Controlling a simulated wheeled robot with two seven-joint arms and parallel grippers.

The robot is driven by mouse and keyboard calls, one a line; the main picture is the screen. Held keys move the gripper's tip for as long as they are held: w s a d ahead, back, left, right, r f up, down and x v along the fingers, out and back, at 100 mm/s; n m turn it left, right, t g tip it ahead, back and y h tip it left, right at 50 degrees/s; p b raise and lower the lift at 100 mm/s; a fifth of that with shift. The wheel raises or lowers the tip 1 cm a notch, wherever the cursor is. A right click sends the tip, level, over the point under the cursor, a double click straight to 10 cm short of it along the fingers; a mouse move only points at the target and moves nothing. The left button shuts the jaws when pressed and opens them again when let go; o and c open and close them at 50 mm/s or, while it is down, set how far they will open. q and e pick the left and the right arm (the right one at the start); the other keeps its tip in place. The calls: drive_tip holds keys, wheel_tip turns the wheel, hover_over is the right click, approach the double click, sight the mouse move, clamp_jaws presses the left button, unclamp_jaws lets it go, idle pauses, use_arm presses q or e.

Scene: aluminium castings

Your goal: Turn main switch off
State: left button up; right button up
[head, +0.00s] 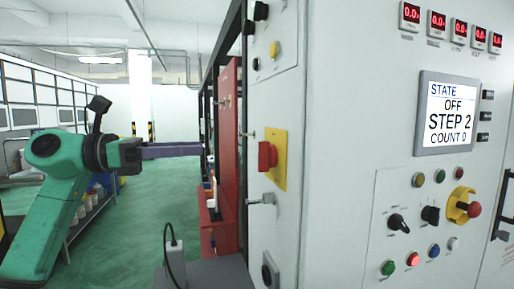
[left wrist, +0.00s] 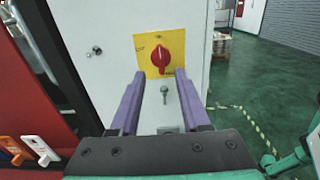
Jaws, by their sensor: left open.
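The main switch, a red rotary knob (head: 267,156), sits on a yellow plate (head: 281,165) on the side wall of the grey-white cabinet. In the left wrist view the red knob (left wrist: 160,59) appears with its grip roughly upright on the yellow plate (left wrist: 146,43). My left gripper (head: 202,149) is left of the switch in the head view, apart from it, with its purple fingers level and pointing toward the cabinet. In the left wrist view the open fingers (left wrist: 160,75) frame the space just below the knob, with nothing between them. My right gripper is out of view.
The cabinet front (head: 350,120) carries a screen (head: 450,113) reading "STATE OFF, STEP 2, COUNT 0". Buttons and a red emergency knob (head: 473,209) sit below it. A metal latch (head: 262,199) sticks out under the switch. A red cabinet (head: 228,150) stands behind. Green floor is open at left.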

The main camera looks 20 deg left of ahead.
use_arm(q)
drive_tip(key=p, duration=0.2)
approach(259, 145)
drive_tip(key=p+x, duration=0.1)
drive_tip(key=x, duration=0.7)
drive_tip(key=shift+w+d+p, duration=0.2)
drive_tip(key=shift+w+p, duration=0.1)
drive_tip(key=shift+p, duration=0.05)
drive_tip(key=shift+w+a+f, duration=0.15)
drive_tip(key=c, duration=0.7)
clamp_jaws()
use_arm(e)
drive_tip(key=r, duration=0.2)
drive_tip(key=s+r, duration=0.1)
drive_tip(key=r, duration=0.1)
